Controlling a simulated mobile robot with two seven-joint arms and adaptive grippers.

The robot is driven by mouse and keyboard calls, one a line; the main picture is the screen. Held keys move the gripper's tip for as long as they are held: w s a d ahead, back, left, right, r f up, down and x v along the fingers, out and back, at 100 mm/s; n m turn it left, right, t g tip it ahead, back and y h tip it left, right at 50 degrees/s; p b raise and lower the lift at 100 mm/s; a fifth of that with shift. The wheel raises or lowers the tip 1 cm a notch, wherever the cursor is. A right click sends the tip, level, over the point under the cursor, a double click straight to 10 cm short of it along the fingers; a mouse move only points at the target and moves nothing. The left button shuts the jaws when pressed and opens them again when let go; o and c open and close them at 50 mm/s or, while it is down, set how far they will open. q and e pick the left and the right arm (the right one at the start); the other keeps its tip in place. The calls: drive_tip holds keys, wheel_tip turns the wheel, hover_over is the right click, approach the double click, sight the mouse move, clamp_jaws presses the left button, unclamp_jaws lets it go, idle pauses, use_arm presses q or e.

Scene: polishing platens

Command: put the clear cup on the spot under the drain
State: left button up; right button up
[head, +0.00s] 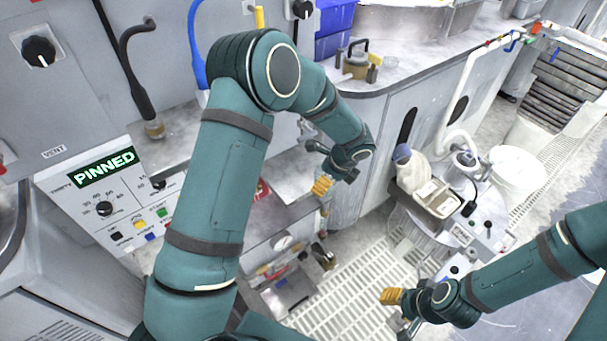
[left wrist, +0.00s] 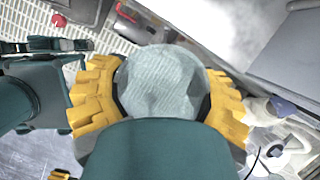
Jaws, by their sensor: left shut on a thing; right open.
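The clear cup (left wrist: 160,82) shows in the left wrist view as a round, translucent, greyish shape between two ridged yellow fingers. My left gripper (left wrist: 158,100) is shut on it. In the head view my left gripper (head: 324,184) hangs over the gap in front of the grey ledge, and the cup is not clearly visible there. My right gripper (head: 396,312) is open at lower right, over the grated floor. A black bent hose (head: 136,65) ends above the ledge at left. I cannot tell for certain which part is the drain or where the spot under it is.
A grey panel with a lit PINNED sign (head: 104,168) stands at left. A counter (head: 420,62) with blue bins (head: 334,25) runs across the back. A round stand (head: 412,222) with bottles and a white bucket (head: 518,172) are at right. The grated floor (head: 350,285) is open between.

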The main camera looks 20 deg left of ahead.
use_arm(q)
drive_tip(key=w+a, duration=0.1)
drive_tip(key=a, duration=0.1)
drive_tip(key=w+a+f, duration=0.1)
drive_tip(key=w+a, duration=0.1)
drive_tip(key=a, duration=0.1)
drive_tip(key=w+a+b, duration=0.1)
drive_tip(key=a, duration=0.2)
drive_tip(key=shift+w+a+f, duration=0.15)
drive_tip(key=shift+w+f, duration=0.1)
drive_tip(key=shift+w, duration=0.15)
wheel_tip(320, 180, down, 5)
drive_tip(key=shift+f+b, duration=0.2)
drive_tip(key=shift+b, duration=0.5)
drive_tip(key=shift+w+a+f, duration=0.15)
drive_tip(key=o, duration=1.2)
